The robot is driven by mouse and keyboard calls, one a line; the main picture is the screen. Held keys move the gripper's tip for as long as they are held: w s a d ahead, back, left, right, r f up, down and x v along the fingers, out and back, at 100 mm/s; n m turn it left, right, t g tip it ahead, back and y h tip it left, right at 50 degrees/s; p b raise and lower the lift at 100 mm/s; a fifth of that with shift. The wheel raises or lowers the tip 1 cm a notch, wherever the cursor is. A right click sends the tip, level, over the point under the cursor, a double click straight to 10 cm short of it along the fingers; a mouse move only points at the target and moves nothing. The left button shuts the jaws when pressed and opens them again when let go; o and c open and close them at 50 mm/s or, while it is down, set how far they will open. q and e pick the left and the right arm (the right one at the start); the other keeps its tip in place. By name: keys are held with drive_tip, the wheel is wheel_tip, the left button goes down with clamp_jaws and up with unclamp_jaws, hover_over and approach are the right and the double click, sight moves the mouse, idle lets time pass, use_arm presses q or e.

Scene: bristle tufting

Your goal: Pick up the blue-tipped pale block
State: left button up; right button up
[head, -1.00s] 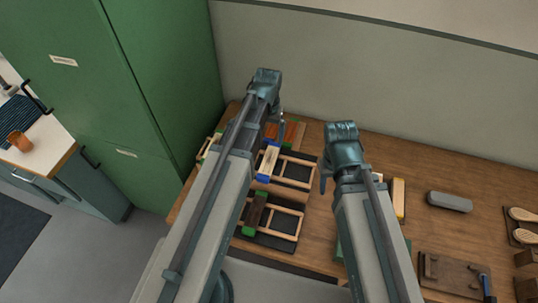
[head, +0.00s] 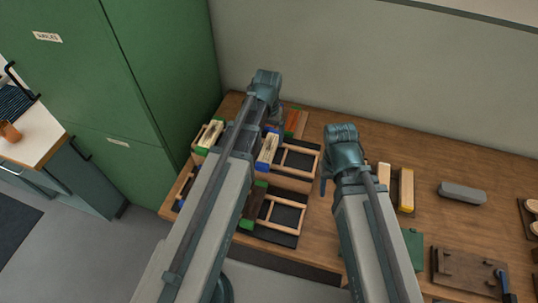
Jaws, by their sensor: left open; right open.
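The blue-tipped pale block (head: 268,148) lies on a wooden frame with a dark panel, near the middle left of the bench. Its near end is blue, and some blue shows at its far end, close to my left gripper. My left gripper (head: 278,117) is open, pointing down just beyond the block's far end; my arm partly hides it, and I cannot tell its height. My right gripper (head: 324,187) is open and empty, to the right of the block and its frame. Its fingers are seen edge-on.
A similar pale block with green ends (head: 210,135) lies left of my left arm. A dark block (head: 254,203) rests on a nearer frame (head: 282,217). Red-brown blocks (head: 296,122) lie behind. A grey eraser-like block (head: 462,193) and brown board (head: 465,268) are at right. A green cabinet borders the left.

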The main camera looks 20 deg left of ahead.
sight(269, 147)
use_arm(q)
wheel_tip(269, 147, down, 5)
drive_tip(key=b, duration=0.5)
drive_tip(key=shift+d+f, duration=0.15)
drive_tip(key=shift+f, duration=0.05)
drive_tip(key=shift+r, duration=0.1)
clamp_jaws()
